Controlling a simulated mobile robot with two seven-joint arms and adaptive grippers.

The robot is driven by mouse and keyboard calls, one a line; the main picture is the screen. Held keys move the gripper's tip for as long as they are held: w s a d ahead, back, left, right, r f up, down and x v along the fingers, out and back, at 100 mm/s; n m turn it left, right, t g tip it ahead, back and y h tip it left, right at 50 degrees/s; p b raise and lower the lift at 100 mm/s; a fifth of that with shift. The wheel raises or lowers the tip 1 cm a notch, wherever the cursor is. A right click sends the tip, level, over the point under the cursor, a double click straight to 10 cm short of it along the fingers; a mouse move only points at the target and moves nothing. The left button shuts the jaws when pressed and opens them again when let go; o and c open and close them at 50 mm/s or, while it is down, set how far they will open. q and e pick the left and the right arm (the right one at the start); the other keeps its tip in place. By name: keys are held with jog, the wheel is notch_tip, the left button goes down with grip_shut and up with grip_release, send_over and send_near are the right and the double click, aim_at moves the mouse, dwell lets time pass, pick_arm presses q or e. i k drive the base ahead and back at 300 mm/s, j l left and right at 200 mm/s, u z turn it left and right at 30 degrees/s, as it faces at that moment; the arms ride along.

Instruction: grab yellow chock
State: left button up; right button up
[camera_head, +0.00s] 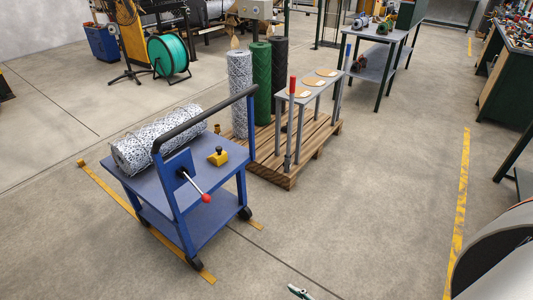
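A small yellow chock (217,158) with a black knob on top sits on the upper deck of the blue cart (187,192). It is right of the roll of wire mesh (168,134) that lies on the same deck. The cart's push handle and a lever with a red ball end stand in front of the chock, but the chock still shows clearly.
A wooden pallet (285,180) behind the cart carries upright mesh rolls and a grey rack (300,97). A grey workbench (378,33) stands farther back. The floor right of the cart is open.

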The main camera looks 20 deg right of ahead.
aim_at(218, 158)
jog(key=z, duration=0.35)
jog(key=u, duration=0.3)
jog(key=i+l+u, duration=0.2)
jog(key=u, duration=0.25)
jog(key=i+l+u, duration=0.1)
jog(key=l+u, duration=0.3)
jog(key=i+l+u, duration=0.2)
jog(key=l, duration=0.3)
jog(key=l+u, duration=0.15)
jog(key=l, duration=0.3)
jog(key=l+u, duration=0.25)
jog(key=l, duration=1.7)
jog(key=i+l, duration=0.1)
jog(key=l, duration=0.35)
jog(key=i+l, duration=0.15)
jog(key=l, duration=0.35)
jog(key=i+l, duration=0.35)
